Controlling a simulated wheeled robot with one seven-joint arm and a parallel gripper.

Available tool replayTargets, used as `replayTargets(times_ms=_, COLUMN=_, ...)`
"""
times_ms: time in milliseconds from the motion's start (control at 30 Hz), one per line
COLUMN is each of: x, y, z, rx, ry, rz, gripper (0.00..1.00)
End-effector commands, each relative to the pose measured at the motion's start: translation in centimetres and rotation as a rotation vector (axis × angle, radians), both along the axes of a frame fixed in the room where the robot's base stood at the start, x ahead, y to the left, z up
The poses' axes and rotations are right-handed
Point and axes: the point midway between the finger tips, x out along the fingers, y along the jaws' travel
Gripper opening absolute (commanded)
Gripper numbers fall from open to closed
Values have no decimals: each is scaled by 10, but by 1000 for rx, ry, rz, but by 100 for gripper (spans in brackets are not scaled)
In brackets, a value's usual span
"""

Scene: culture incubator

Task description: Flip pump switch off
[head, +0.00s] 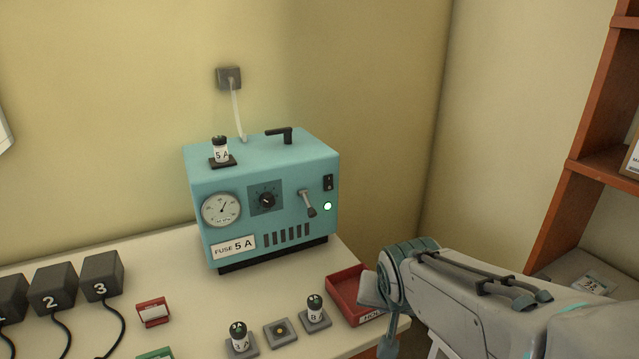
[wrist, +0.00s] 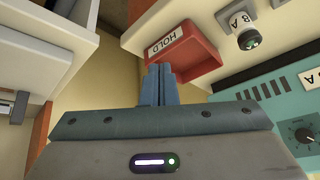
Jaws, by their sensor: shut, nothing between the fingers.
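The teal pump box (head: 205,182) stands on the bench against the wall. I cannot tell which control is the pump switch. In the wrist view part of the pump front (wrist: 285,105) shows at the right. My gripper (wrist: 160,69) is shut and empty, near the red tray and apart from the pump.
A red tray (head: 345,282) labelled HOLD sits at the bench's right edge. Black numbered blocks (head: 100,274) are at left. A brown shelf (head: 565,200) stands at right.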

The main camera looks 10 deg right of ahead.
Motion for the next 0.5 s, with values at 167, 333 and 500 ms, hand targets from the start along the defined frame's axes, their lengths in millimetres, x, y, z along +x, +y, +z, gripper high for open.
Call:
replayTargets(times_ms=167, x=61, y=-31, z=20, rx=118, ry=-296, rz=-232, gripper=0)
replayTargets(times_ms=333, x=108, y=-40, z=44, rx=342, ry=-548, rz=-353, gripper=0)
replayTargets(times_ms=500, x=140, y=-34, z=65, rx=654, ry=-706, rz=-392, gripper=0)
